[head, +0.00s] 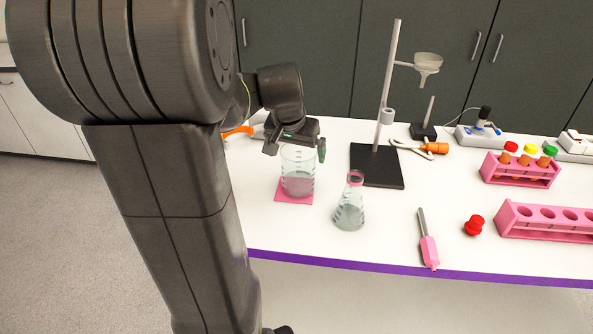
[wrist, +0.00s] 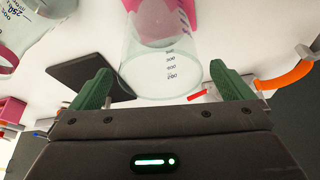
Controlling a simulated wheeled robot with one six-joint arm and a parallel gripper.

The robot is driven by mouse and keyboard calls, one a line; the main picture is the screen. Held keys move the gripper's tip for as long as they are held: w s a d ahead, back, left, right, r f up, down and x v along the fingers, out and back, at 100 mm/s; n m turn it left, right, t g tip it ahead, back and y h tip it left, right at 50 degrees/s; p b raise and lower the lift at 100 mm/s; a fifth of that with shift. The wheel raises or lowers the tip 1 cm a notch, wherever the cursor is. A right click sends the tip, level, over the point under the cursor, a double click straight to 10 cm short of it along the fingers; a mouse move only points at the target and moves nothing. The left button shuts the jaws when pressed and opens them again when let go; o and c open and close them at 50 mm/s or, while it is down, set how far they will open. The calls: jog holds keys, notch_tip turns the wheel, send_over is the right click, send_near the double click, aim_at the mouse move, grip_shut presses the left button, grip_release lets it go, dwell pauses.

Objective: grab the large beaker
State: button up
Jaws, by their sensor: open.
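The large beaker (head: 298,175) stands upright on a pink square mat (head: 293,197) near the front left of the table. In the wrist view the beaker (wrist: 168,72) lies between and beyond the two green fingertips, with graduation marks facing me. My gripper (head: 297,145) is above the beaker's rim in the head view. In the wrist view my gripper (wrist: 163,88) is open, with one finger to each side of the beaker's rim. I cannot tell whether either finger touches the glass.
A conical flask (head: 349,208) stands just right of the beaker. Behind it is a retort stand with a black base (head: 377,166). A pink-handled tool (head: 428,240), a red stopper (head: 474,225) and pink tube racks (head: 521,170) lie further right. The table's purple front edge (head: 400,273) is close.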

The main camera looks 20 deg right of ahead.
jog(key=shift+x, duration=2.8)
jog(key=shift+r, duration=0.1)
jog(key=c, duration=1)
jog(key=shift+c, duration=0.7)
jog(key=shift+w+r, duration=0.1)
jog(key=shift+r, duration=0.05)
